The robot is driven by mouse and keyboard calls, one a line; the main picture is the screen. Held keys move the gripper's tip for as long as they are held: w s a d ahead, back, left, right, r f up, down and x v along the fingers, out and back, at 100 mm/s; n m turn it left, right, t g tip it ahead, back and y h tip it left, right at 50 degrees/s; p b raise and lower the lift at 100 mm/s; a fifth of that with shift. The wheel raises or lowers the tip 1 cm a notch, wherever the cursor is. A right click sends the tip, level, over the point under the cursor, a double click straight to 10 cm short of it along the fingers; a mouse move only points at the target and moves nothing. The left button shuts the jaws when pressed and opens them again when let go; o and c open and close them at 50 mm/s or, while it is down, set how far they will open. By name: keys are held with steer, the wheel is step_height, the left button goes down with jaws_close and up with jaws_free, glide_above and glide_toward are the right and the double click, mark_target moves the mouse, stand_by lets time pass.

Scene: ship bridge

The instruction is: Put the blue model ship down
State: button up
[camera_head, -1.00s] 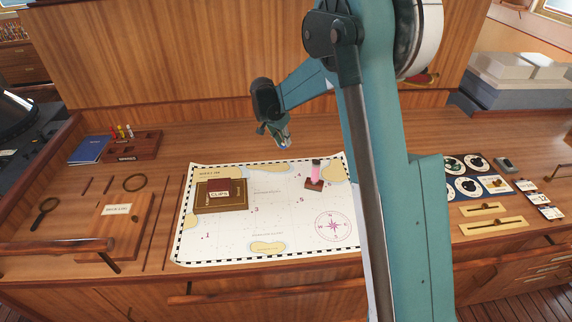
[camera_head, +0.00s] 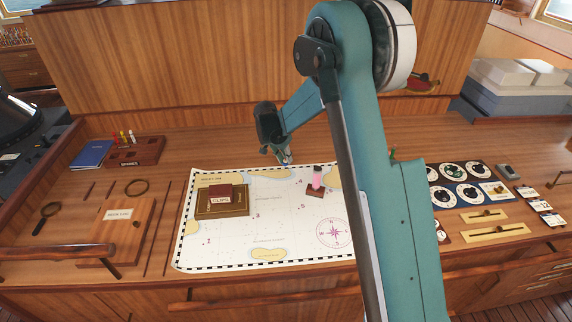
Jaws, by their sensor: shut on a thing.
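My gripper (camera_head: 284,161) points down near the far edge of the chart (camera_head: 225,250), at the upper middle of the picture. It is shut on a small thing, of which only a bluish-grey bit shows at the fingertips. I take this for the blue model ship, but it is too small and too covered to make out its shape. I cannot tell whether it touches the chart or hangs above it.
A spares rack (camera_head: 135,152) and blue book (camera_head: 91,154) stand left. A dial panel (camera_head: 466,188) lies right. The chart's lower middle is clear.

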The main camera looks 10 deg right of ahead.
mark_target(285, 160)
steer(key=shift+f, duration=1.85)
steer(key=shift+f, duration=0.15)
steer(key=o, duration=0.8)
steer(key=shift+c, duration=0.2)
steer(key=shift+r, duration=0.2)
steer(key=v, duration=1.2)
